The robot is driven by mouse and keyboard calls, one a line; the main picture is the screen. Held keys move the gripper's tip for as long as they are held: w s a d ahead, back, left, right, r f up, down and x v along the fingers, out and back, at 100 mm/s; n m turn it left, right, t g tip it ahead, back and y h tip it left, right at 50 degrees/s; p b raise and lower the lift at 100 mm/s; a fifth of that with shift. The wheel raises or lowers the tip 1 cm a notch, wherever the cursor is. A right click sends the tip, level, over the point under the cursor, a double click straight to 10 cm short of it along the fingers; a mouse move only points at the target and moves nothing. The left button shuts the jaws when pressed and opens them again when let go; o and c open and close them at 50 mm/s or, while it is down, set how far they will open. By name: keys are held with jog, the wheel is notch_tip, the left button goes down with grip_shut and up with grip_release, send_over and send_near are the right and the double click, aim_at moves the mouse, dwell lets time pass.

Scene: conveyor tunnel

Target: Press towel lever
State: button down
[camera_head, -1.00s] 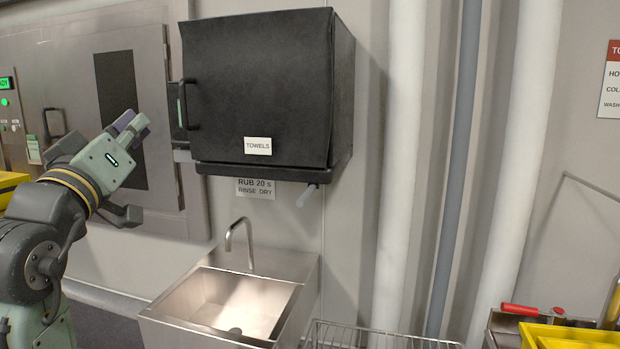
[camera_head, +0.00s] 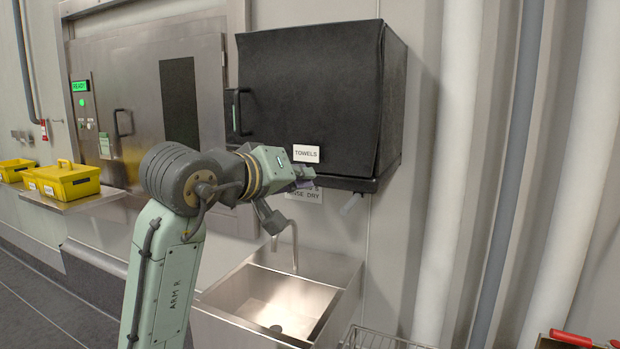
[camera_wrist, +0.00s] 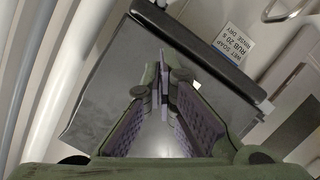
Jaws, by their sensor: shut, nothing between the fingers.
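The black towel dispenser (camera_head: 315,95) hangs on the wall above the sink, with a TOWELS label low on its front. A short pale grey lever (camera_head: 350,205) slants down from under its right part. My gripper (camera_head: 308,180) is shut and empty at the dispenser's lower front edge, to the left of the lever in the picture, partly covering the hand-wash sign. In the wrist view my gripper (camera_wrist: 163,80) has its purple-padded fingers together before the dispenser's dark surface (camera_wrist: 100,95). I cannot make out the lever for sure there.
The steel sink (camera_head: 275,300) and its tap (camera_head: 294,245) are below my gripper. A wire basket (camera_head: 385,340) stands at the lower right. Vertical pipes (camera_head: 450,150) run right of the dispenser. Yellow boxes (camera_head: 62,180) sit on a shelf at left.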

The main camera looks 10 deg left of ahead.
aim_at(352, 202)
jog(key=w+d+f+p, duration=0.3)
jog(key=w+d+f, duration=0.2)
jog(key=w, duration=0.1)
jog(key=shift+d, duration=0.25)
jog(key=shift+w, duration=0.1)
jog(key=shift+f+t+h+b, duration=0.3)
jog(key=shift+f+t+b, duration=0.25)
jog(key=shift+b, duration=0.45)
jog(key=shift+t+b, duration=0.25)
jog(key=shift+b, duration=0.1)
jog(key=shift+f+t+h+b, duration=0.2)
jog(key=shift+t+h+b, duration=0.15)
jog(key=shift+b, duration=0.25)
